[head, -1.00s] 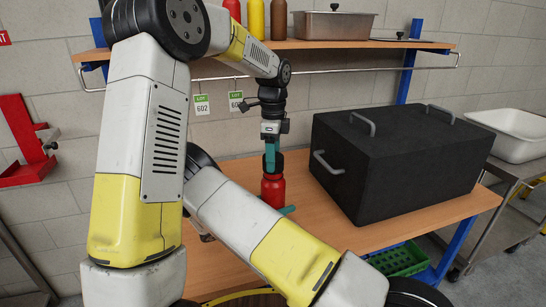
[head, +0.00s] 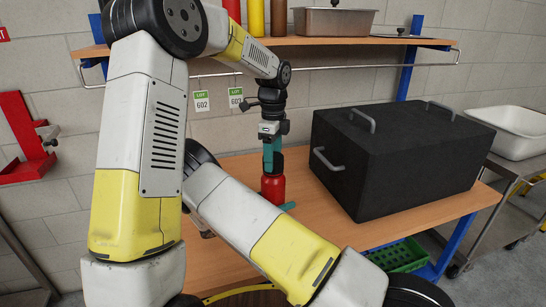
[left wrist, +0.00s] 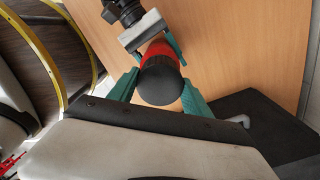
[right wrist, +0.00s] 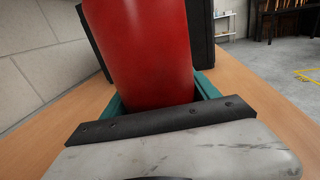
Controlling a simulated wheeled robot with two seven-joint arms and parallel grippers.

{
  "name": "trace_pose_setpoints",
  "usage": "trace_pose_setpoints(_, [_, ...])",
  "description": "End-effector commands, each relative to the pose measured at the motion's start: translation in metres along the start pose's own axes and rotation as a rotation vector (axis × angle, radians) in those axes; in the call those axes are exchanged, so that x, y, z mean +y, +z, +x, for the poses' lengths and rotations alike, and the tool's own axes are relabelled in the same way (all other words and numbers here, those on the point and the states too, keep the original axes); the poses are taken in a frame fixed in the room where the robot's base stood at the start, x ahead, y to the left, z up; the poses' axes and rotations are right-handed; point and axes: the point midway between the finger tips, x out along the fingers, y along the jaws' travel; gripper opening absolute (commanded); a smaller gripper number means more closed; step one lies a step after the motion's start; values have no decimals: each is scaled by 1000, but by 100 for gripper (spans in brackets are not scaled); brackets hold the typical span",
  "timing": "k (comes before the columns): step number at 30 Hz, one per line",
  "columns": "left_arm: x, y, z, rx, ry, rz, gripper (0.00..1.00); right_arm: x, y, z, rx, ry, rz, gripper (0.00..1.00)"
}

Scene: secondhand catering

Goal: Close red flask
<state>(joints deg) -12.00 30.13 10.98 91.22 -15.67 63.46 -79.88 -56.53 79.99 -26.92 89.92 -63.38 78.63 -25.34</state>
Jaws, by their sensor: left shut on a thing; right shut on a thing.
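The red flask (head: 273,189) stands upright on the wooden table, with its black lid (left wrist: 160,82) at the top. My left gripper (head: 271,152) points straight down from above and is shut on the lid, one teal finger on each side in the left wrist view. My right gripper (right wrist: 160,96) is shut on the flask's red body (right wrist: 140,50), low down from the side. In the head view, my own arm hides most of the right gripper; a teal finger shows beside the flask's base. I cannot tell how tightly the lid sits.
A large black box (head: 395,160) with handles stands right of the flask. A shelf (head: 350,43) above carries bottles and a metal pan (head: 333,21). A green crate (head: 398,256) is below the table. Bare tabletop (head: 235,170) lies behind and left of the flask.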

Motion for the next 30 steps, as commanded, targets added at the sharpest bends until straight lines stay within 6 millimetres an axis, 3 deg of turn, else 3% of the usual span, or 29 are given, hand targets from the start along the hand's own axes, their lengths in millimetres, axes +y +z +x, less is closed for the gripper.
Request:
trace_pose_setpoints(21, [0,0,2,6,-1,1711,18,0,-1,0,1,1,0,0])
trace_pose_setpoints(25, [0,0,1,3,-1,1850,18,0,-1,0,1,1,0,0])
trace_pose_setpoints(30, [-1,0,0,-2,-1,1885,18,0,-1,0,1,1,0,0])
